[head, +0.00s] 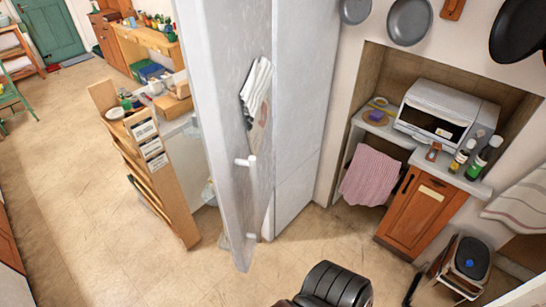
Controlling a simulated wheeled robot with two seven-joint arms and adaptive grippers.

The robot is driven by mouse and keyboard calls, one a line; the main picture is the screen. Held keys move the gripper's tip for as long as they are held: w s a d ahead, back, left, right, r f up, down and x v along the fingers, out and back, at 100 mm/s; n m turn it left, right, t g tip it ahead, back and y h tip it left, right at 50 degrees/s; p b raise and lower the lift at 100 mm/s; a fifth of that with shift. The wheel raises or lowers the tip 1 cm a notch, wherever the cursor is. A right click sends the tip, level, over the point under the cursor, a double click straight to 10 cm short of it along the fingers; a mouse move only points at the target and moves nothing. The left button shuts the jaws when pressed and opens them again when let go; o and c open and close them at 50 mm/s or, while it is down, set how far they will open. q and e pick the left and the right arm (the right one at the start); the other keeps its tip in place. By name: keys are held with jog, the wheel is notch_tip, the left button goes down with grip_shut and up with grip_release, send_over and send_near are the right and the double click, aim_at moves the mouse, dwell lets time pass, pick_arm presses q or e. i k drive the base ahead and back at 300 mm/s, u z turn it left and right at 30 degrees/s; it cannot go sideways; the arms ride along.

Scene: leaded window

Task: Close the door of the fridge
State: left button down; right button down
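The fridge (303,110) is a tall pale grey unit in the middle of the head view, its top cut off. Its door (222,110) is a tall grey panel that stands open, swung out toward me. The door's outer face is turned to the right, with a white handle (245,161) near its free edge. A striped cloth (257,88) hangs against this face. The door hides most of the inside; only a small part of what lies behind it shows at its left. Neither of my grippers can be made out.
A wooden rack (150,160) stands left of the door. At right are a toaster oven (436,112), an orange cabinet (418,212) and a dark bin-like object (467,262). A black ribbed object (336,286) is at the bottom edge. Floor is clear at lower left.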

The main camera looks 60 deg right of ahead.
aim_at(221, 41)
jog(key=z, duration=1.95)
jog(key=i, duration=0.5)
jog(key=u, duration=2)
